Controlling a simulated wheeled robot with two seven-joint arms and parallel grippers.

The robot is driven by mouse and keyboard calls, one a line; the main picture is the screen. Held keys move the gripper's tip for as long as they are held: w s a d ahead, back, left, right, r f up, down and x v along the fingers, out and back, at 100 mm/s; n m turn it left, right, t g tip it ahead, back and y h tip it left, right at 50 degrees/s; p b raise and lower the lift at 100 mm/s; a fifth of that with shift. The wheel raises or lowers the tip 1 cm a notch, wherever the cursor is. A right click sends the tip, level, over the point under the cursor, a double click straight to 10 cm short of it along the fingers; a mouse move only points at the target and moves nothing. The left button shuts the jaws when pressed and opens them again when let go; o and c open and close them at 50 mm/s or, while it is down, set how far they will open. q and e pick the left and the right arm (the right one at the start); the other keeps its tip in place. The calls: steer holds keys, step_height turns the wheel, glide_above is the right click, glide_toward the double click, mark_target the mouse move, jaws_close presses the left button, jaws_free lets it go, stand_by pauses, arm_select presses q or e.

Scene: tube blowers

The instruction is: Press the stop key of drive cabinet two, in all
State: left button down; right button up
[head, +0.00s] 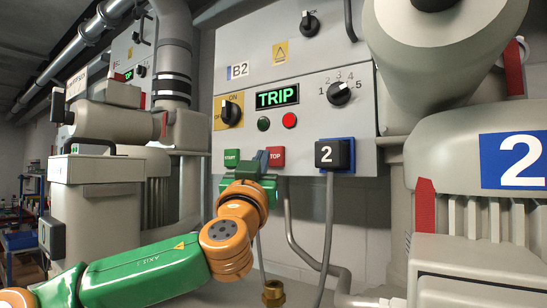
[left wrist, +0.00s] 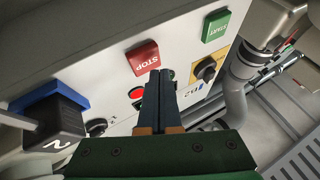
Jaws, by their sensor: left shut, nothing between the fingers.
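The drive cabinet (head: 225,105) marked B2 stands in front of me, with a display (head: 277,97) reading TRIP. Its red stop key (head: 277,157) is low on the panel, its left edge covered by my gripper in the head view. The green start key (head: 231,158) is to its left. The left wrist view shows the stop key (left wrist: 142,57) and the start key (left wrist: 216,25) whole. My left gripper (head: 263,158) is shut and empty, fingertips (left wrist: 160,74) close beside the stop key. I cannot tell whether they touch the panel. My right gripper is out of view.
A black block (head: 328,155) marked 2 sits on a blue plate right of the stop key, with a cable hanging below. Above are a red lamp (head: 289,120), a dark green lamp (head: 263,124) and rotary knobs (head: 339,93). Blower housings (head: 440,40) flank the cabinet.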

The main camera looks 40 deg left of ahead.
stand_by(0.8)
arm_select(q)
steer(key=shift+w, duration=0.4)
steer(key=shift+w, duration=0.4)
stand_by(0.6)
steer(key=shift+a, duration=0.1)
steer(key=shift+s+b, duration=0.5)
steer(key=shift+s, duration=0.25)
